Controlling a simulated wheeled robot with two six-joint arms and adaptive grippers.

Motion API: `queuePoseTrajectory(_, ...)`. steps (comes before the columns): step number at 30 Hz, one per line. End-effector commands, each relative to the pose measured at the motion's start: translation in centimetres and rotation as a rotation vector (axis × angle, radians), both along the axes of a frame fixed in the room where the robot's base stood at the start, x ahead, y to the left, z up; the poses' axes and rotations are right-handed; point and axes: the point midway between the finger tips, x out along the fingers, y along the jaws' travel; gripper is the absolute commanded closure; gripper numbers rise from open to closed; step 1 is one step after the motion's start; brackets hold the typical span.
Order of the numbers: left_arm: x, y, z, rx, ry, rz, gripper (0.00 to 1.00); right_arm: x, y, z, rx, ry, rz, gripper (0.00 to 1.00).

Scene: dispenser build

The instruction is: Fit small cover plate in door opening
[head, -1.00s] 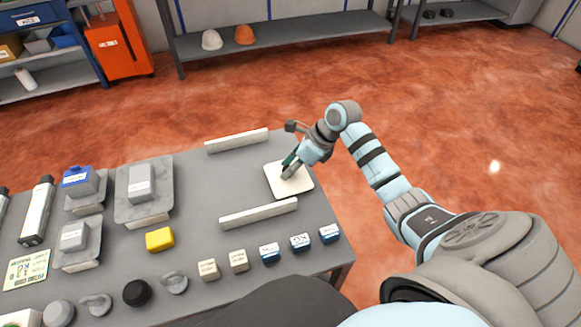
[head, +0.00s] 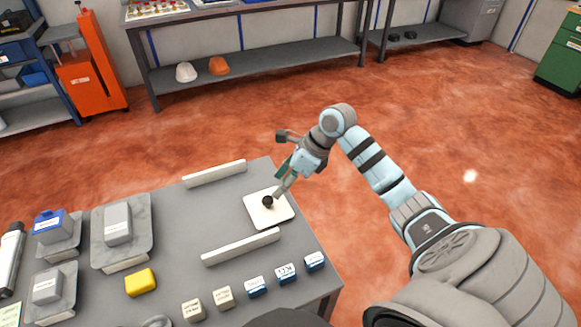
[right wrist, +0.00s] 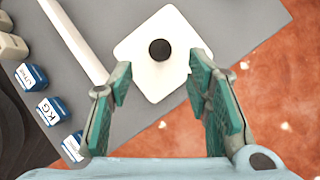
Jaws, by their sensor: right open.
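A white square plate with rounded corners (head: 274,217), which looks like the small cover plate, lies flat on the grey table near its right end. A round black knob (head: 267,201) sits near its middle. In the right wrist view the plate (right wrist: 139,77) and its black knob (right wrist: 160,49) show just beyond the fingers. My right gripper (head: 279,189) is above the plate, open, with nothing between its green-padded fingers. The knob shows ahead of the fingertips, not between them. My left gripper is out of view. I cannot make out a door opening.
Pale bars (head: 241,246) and (head: 215,173) lie on either side of the plate. Several labelled cubes (head: 286,273) line the front edge. A yellow block (head: 140,282) and grey blocks on stands (head: 118,222) are farther left. The table's right edge is close to the plate.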

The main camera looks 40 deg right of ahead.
Motion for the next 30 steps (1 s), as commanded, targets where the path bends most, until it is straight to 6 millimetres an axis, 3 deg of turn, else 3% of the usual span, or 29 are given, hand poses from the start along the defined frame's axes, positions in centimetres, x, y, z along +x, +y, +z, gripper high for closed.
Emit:
queuePoseTrajectory(3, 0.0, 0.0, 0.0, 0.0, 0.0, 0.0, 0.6, -0.9, -1.1, 2.3, -0.005, 0.0, -0.001, 0.55)
queuePoseTrajectory(9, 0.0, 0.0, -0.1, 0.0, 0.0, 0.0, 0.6, -1.7, -1.8, 4.2, 0.0, 0.001, -0.001, 0.55)
queuePoseTrajectory(30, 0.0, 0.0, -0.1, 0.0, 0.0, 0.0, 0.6, -1.7, -1.8, 4.2, 0.001, 0.001, 0.0, 0.55)
